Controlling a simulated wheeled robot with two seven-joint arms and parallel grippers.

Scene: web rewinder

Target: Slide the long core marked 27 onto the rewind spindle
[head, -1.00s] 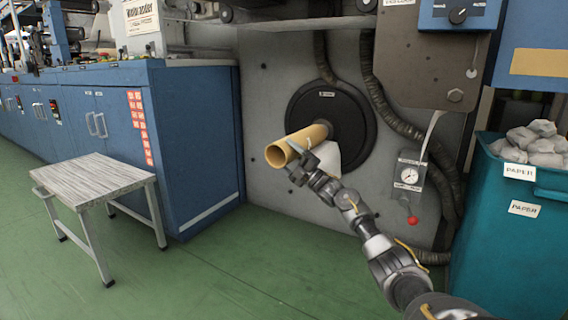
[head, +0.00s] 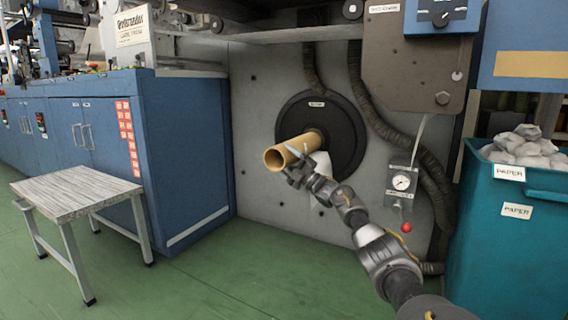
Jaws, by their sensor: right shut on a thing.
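The long tan cardboard core (head: 286,149) points out from the black round flange (head: 345,118) of the rewind spindle on the grey machine face. Its open near end faces left and toward me. Its far end meets the middle of the flange; the spindle itself is hidden, and I cannot tell how far the core sits over it. No number can be read on the core. My right gripper (head: 294,166) is shut on the core, at its right lower side near the open end. My left gripper is not in view.
A small table (head: 75,192) with a bare top stands at the left before blue cabinets (head: 187,140). A teal paper bin (head: 505,240) stands at the right. A gauge with a red knob (head: 402,183) and dark hoses (head: 427,160) are right of the flange. The green floor is clear.

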